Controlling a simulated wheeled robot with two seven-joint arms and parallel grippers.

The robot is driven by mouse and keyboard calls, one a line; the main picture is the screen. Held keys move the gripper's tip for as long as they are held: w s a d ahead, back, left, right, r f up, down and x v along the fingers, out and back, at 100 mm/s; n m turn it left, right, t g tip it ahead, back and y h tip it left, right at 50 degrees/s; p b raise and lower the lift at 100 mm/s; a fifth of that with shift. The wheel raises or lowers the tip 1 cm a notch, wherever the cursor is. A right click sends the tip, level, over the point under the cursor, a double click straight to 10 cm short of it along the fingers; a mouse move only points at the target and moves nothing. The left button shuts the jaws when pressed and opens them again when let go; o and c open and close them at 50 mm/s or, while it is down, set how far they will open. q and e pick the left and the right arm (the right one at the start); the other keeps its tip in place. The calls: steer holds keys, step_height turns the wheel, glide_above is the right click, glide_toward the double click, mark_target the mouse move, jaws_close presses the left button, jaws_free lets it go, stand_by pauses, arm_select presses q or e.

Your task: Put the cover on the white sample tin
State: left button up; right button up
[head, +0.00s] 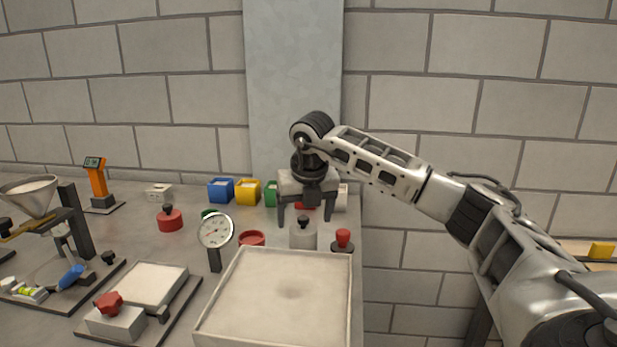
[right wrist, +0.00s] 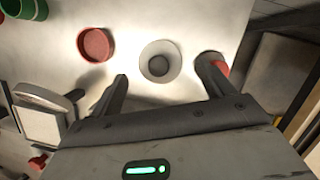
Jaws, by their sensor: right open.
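The white sample tin (head: 303,238) stands on the table just behind the sand tray. It looks like a short pale cylinder, and a dark knob (head: 303,219) shows at its top centre. The cover appears to sit on the tin; I cannot tell whether it is fully seated. In the right wrist view the tin's round pale top (right wrist: 148,51) lies ahead of the fingers, with the dark knob (right wrist: 158,66) in its middle. My right gripper (head: 306,219) is open and empty, pointing down above the tin, one finger to each side. My left gripper is out of view.
An open red tin (head: 251,238) and a dial gauge (head: 215,231) stand left of the white tin. A red knob on a dark base (head: 343,240) is close on the right, near the table edge. The sand tray (head: 233,333) is in front; coloured bins (head: 221,190) stand behind.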

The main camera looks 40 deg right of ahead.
steer(key=v, duration=1.2)
